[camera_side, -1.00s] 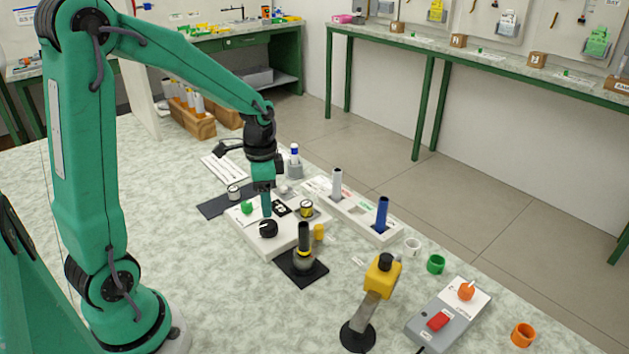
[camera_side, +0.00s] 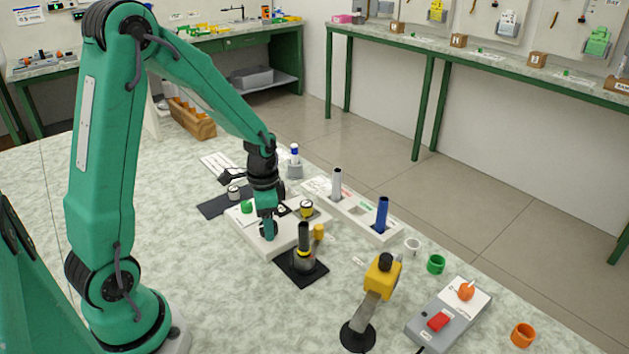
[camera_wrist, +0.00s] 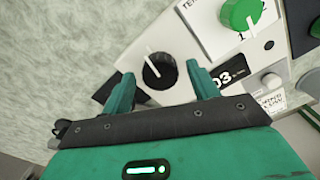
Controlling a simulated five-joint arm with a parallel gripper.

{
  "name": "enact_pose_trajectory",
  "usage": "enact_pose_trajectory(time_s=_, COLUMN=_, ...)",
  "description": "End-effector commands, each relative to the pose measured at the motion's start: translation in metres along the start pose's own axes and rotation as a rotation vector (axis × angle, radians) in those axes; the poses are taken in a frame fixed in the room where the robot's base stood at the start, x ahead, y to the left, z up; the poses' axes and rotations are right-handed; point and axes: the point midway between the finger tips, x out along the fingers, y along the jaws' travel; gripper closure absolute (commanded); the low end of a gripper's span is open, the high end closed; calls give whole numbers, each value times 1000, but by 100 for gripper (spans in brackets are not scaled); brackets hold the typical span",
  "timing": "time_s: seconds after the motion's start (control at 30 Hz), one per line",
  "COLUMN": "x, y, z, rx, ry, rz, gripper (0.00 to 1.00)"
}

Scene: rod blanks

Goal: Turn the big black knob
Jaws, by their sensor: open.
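The big black knob (camera_wrist: 159,71) has a white pointer line and sits on a white panel (camera_wrist: 215,30). In the wrist view it lies a little beyond the fingertips of my gripper (camera_wrist: 163,85), between their lines. The gripper is open with nothing between its fingers. I cannot tell whether a finger touches the knob.
A black-and-yellow upright cylinder (camera_side: 303,240) stands on a dark mat just right of the panel.

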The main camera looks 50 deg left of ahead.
Motion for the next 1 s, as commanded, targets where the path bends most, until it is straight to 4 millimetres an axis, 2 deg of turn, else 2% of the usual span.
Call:
enact_pose_trajectory(time_s=0.2, x=9, y=0, z=0, rx=0, ry=0, rz=0, gripper=40)
enact_pose_trajectory(time_s=0.47, x=9, y=0, z=0, rx=0, ry=0, rz=0, gripper=40)
enact_pose_trajectory(time_s=0.7, x=9, y=0, z=0, rx=0, ry=0, rz=0, gripper=85)
enact_pose_trajectory(time_s=1.0, x=9, y=0, z=0, rx=-54, ry=0, rz=0, gripper=85)
